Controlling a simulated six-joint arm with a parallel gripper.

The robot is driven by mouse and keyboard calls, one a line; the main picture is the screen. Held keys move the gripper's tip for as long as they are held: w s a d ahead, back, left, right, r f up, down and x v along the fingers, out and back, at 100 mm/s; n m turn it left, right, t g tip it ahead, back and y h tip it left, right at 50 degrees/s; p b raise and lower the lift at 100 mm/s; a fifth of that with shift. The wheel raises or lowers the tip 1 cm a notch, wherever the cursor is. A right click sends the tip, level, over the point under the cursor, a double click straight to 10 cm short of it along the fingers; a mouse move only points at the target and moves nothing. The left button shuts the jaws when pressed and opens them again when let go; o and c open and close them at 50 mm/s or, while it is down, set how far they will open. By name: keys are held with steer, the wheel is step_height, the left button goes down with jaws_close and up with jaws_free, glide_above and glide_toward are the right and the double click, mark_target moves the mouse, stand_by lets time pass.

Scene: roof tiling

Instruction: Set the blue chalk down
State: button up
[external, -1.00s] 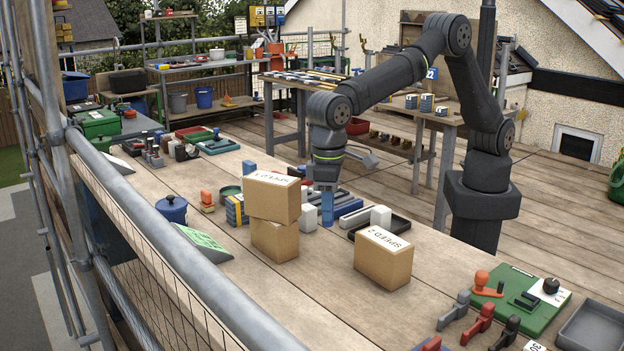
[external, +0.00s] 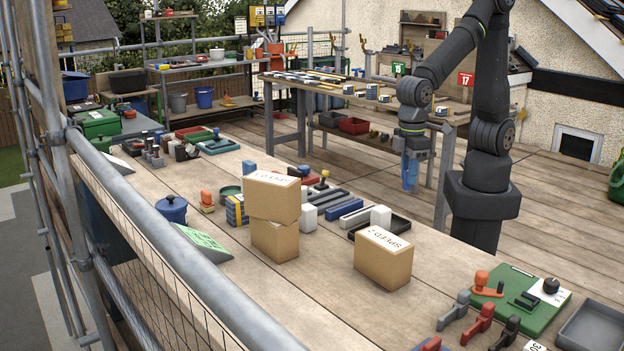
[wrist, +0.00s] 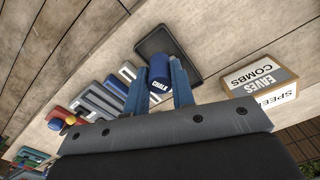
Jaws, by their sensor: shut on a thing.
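The blue chalk (wrist: 160,72) is a blue cylinder with white "CHALK" lettering in the wrist view. My gripper (wrist: 163,88) is shut on it, with a blue finger on each side. In the external view my gripper (external: 410,172) points down with its blue fingers well above the surface, near the table's far edge. The chalk is hard to tell apart from the fingers in that view. A dark shallow tray (wrist: 181,45) shows behind the chalk in the wrist view. It also shows on the table in the external view (external: 397,228), with a white block beside it.
Two cardboard boxes are stacked (external: 272,200) left of the tray, and another box (external: 383,258) stands in front of it. Grey and blue bars (external: 345,208) lie left of the tray. The table planks (external: 455,255) right of the single box are bare.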

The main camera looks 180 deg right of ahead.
steer(key=shift+w+a+f, duration=0.1)
steer(key=shift+a+f, duration=0.15)
steer(key=shift+a, duration=0.1)
steer(key=w+a+f, duration=0.1)
steer(key=w+f, duration=0.1)
steer(key=w, duration=0.1)
steer(key=w+a+f, duration=0.2)
steer(key=w, duration=0.1)
steer(key=w+a+f, duration=0.2)
steer(key=w, duration=0.2)
steer(key=shift+f, duration=2.3)
steer(key=shift+s+f, duration=0.1)
steer(key=shift+f, duration=0.1)
steer(key=o, duration=0.9)
steer(key=shift+o, duration=0.2)
steer(key=shift+r, duration=0.1)
step_height(320, 180, up, 12)
